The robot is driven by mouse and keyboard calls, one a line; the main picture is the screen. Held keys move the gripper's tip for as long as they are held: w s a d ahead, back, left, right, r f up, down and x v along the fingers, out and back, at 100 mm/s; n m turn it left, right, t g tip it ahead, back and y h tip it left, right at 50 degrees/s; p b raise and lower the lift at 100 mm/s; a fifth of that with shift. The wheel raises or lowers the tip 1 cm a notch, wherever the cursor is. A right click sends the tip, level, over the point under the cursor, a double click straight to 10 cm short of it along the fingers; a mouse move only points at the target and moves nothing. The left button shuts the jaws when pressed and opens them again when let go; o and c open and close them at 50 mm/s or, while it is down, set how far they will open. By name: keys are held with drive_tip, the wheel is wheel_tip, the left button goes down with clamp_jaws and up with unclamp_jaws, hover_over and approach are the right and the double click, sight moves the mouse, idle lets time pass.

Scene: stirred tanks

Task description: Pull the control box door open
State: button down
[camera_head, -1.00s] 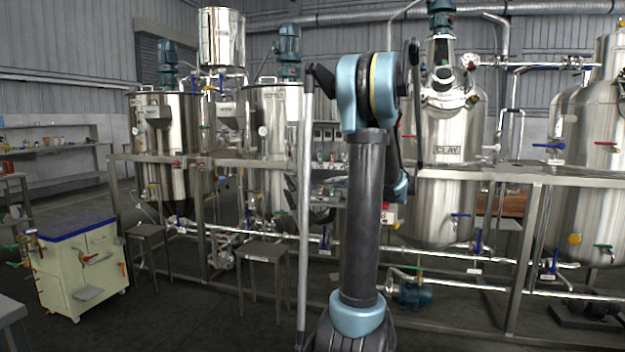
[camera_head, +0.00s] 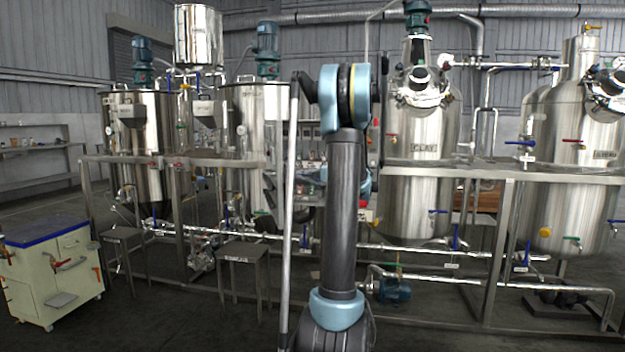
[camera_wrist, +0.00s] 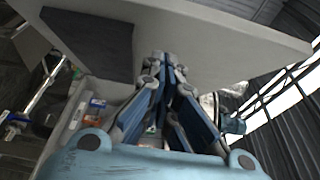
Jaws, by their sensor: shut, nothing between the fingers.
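My gripper (camera_wrist: 166,62) shows in the wrist view with its blue fingers drawn together at the tips, nothing between them. A wide pale grey panel (camera_wrist: 225,42) with a dark rectangle (camera_wrist: 85,45) on its left spans the top of that view, close to the fingertips. It may be the control box or its door; I cannot tell, nor whether the tips touch it. In the head view my arm hides the gripper and most of a grey panel with small buttons (camera_head: 373,150). A red and yellow part (camera_head: 364,205) shows beside the arm. No door handle is clearly visible.
Steel tanks (camera_head: 415,200) stand behind a metal frame with pipes and valves. Two stools (camera_head: 243,252) stand in front of it, left of my arm. A cream cabinet (camera_head: 55,275) with a blue top is at far left. The floor between is clear.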

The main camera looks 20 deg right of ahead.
drive_tip(key=shift+w+a, duration=0.15)
drive_tip(key=shift+a, duration=1.05)
drive_tip(key=shift+w+a, duration=0.15)
drive_tip(key=shift+a, duration=1.05)
